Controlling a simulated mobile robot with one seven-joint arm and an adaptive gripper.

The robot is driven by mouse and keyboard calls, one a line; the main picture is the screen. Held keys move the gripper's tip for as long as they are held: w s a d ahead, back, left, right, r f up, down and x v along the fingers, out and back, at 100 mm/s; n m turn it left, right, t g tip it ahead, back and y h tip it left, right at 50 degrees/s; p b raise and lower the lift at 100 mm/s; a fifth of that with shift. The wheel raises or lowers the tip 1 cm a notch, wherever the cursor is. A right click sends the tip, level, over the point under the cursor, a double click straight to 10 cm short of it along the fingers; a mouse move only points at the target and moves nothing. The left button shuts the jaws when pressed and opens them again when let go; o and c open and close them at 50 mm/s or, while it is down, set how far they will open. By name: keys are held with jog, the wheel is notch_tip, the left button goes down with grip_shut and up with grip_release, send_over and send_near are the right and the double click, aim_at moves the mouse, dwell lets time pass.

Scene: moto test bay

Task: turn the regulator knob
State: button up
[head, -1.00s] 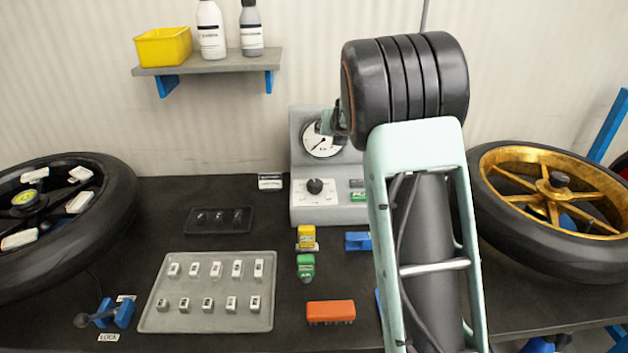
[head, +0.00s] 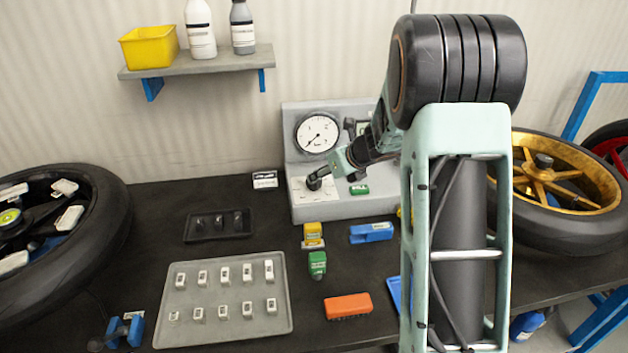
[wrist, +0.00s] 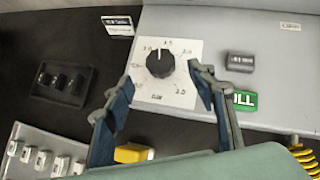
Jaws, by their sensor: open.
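The regulator knob (wrist: 160,63) is black and round, on a white dial plate (wrist: 180,88) with numbers around it. Its pale mark points roughly upward in the wrist view. In the head view the knob (head: 313,182) sits low on the front of the grey test unit (head: 300,208), partly covered by my gripper. My gripper (wrist: 163,84) is open, its two blue-padded fingers either side of and just below the knob in the wrist view. I cannot tell whether they touch it. In the head view my gripper (head: 325,176) is at the knob.
A round gauge (head: 318,133) is above the knob, its needle toward lower left. A dark button (wrist: 241,63) and green label (wrist: 243,102) are right of the dial. Yellow (head: 313,234), green (head: 317,263) and blue (head: 371,233) items stand in front. A small-parts tray (head: 170,318) is at left.

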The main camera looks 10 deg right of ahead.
jog(key=x, duration=0.8)
jog(key=shift+w+a+f, duration=0.15)
jog(key=shift+w+f, duration=0.1)
jog(key=c, duration=1.2)
jog(key=shift+o, duration=0.2)
